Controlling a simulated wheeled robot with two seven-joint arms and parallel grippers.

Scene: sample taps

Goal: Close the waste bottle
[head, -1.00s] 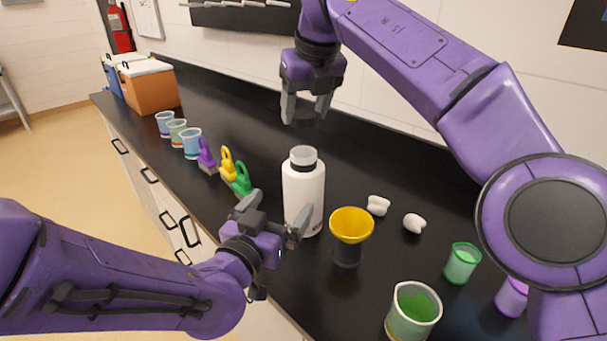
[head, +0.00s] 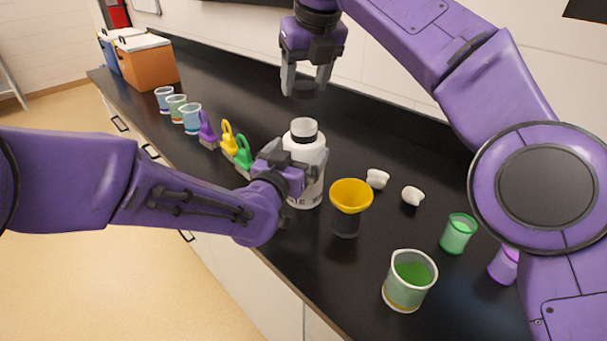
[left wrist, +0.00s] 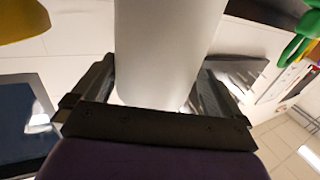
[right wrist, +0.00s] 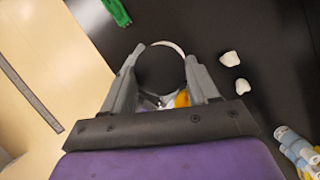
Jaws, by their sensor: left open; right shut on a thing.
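The white waste bottle (head: 311,165) stands upright on the black counter, its dark-rimmed mouth (head: 303,127) uncovered. My left gripper (head: 290,158) is open at the bottle's side. In the left wrist view the bottle's white wall (left wrist: 165,45) lies between its fingers (left wrist: 155,90); contact cannot be told. My right gripper (head: 304,85) is above the bottle, shut on a black cap (right wrist: 160,70) that looks like a dark disc between its fingertips in the right wrist view. The cap is hard to make out against the counter in the head view.
A yellow funnel (head: 351,195) on a dark holder stands close right of the bottle. Purple, yellow and green clips (head: 243,154) stand left of it. Two white lumps (head: 377,179), a green-filled beaker (head: 410,281) and a green cup (head: 458,234) are to the right.

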